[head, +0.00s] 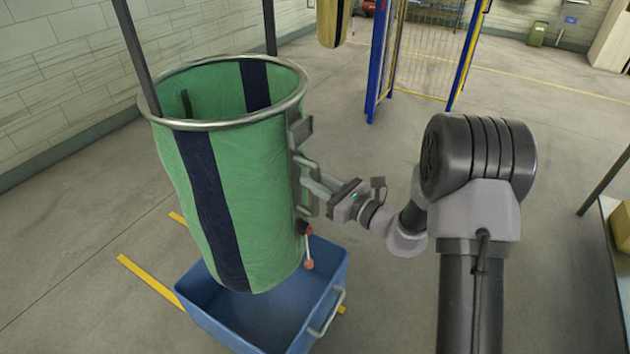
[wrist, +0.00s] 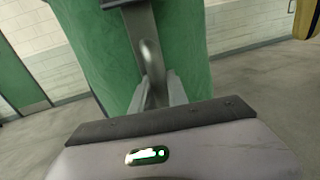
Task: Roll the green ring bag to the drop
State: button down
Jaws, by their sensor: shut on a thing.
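The green ring bag (head: 235,170) hangs upright and open at the top from a round metal ring (head: 295,98), with dark navy stripes down its cloth. A metal bracket with a handle (head: 309,172) is on its right side. My gripper (head: 315,190) reaches in from the right and is shut on that handle. In the wrist view the handle (wrist: 150,55) runs down between my fingers (wrist: 158,92), with green cloth (wrist: 185,50) behind. A pull cord with an orange-red knob (head: 309,265) hangs below the bracket. The bag's bottom is over a blue tub (head: 325,280).
Yellow floor lines (head: 150,285) show left of and behind the tub. A blue-posted gate with yellow mesh (head: 425,60) stands behind. Another hanging bag (head: 333,22) is at the top. A table edge (head: 612,225) is at far right. Open floor lies between.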

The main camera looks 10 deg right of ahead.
jog(key=c, duration=1.3)
grip_release()
jog(key=p+v, duration=0.2)
jog(key=v, duration=1.5)
jog(key=shift+s+d, duration=0.15)
jog(key=shift+d, duration=0.05)
